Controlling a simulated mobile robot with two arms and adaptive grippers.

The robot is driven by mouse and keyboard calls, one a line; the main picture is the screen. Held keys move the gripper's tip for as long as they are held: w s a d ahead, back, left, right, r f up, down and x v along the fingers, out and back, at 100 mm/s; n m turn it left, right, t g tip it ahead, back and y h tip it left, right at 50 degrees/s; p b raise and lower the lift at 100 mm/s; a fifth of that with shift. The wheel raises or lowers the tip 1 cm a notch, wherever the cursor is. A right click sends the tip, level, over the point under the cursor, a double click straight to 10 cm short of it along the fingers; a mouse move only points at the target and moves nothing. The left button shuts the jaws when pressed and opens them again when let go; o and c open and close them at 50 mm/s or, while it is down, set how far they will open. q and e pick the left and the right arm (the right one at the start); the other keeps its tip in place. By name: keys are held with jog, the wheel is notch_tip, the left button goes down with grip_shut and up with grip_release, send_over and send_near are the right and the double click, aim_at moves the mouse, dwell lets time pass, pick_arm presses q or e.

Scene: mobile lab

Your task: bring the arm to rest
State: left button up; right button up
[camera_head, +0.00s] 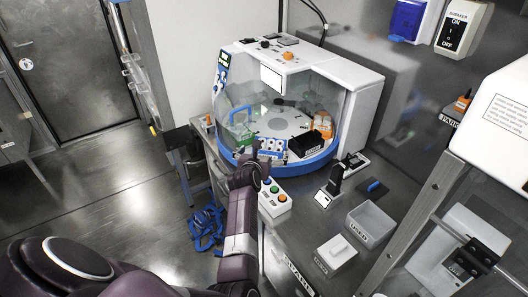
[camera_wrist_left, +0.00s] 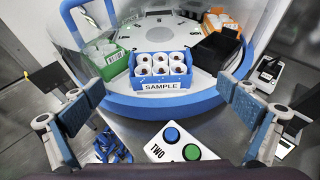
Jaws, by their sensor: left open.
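My left arm comes in from the lower left of the head view and reaches up to the round-fronted machine (camera_head: 300,110). My left gripper (camera_head: 250,168) is at the machine's front edge, above the button box (camera_head: 274,203). In the left wrist view my left gripper (camera_wrist_left: 170,112) has its two blue-padded fingers wide apart with nothing between them. A blue SAMPLE rack (camera_wrist_left: 161,87) with several white vials stands on the machine's platform beyond the fingers. It shows in the head view too (camera_head: 271,147).
An orange rack (camera_wrist_left: 221,22), a green rack (camera_wrist_left: 108,60) and a black box (camera_wrist_left: 216,50) stand on the platform. A grey bin (camera_head: 370,224), a white box (camera_head: 336,252) and a black upright device (camera_head: 333,180) stand on the counter. Blue items (camera_head: 207,228) lie lower left.

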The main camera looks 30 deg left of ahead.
pick_arm(q)
jog(key=s+d+f+n+g+h, duration=0.25)
jog(key=s+d+n, duration=0.45)
jog(key=s+n, duration=0.5)
jog(key=s+d+f+n+g+h, duration=0.15)
jog(key=s+d+n+g, duration=0.45)
jog(key=s, duration=1.1)
jog(key=s+d+f+n+g+h, duration=0.1)
jog(key=s+d+f+n, duration=0.1)
jog(key=s+d+n, duration=0.9)
jog(key=s+a+f+b, duration=0.1)
jog(key=s+f+b, duration=0.1)
jog(key=f, duration=1.3)
jog(key=s+a+f+b, duration=0.2)
jog(key=f+b, duration=0.1)
jog(key=f, duration=1.2)
jog(key=s+a+f+g+b, duration=0.1)
jog(key=s+f+b, duration=0.1)
jog(key=s+f, duration=0.6)
jog(key=s+a+f+g+b, duration=0.1)
jog(key=s+f+b, duration=0.1)
jog(key=s+f, duration=0.7)
notch_tip(320, 180, down, 5)
jog(key=shift+s+a+r, duration=0.1)
jog(key=shift+s+a, duration=0.15)
jog(key=shift+a, duration=0.05)
pick_arm(e)
notch_tip(320, 180, down, 9)
jog(key=s, duration=0.1)
jog(key=shift+s, duration=0.15)
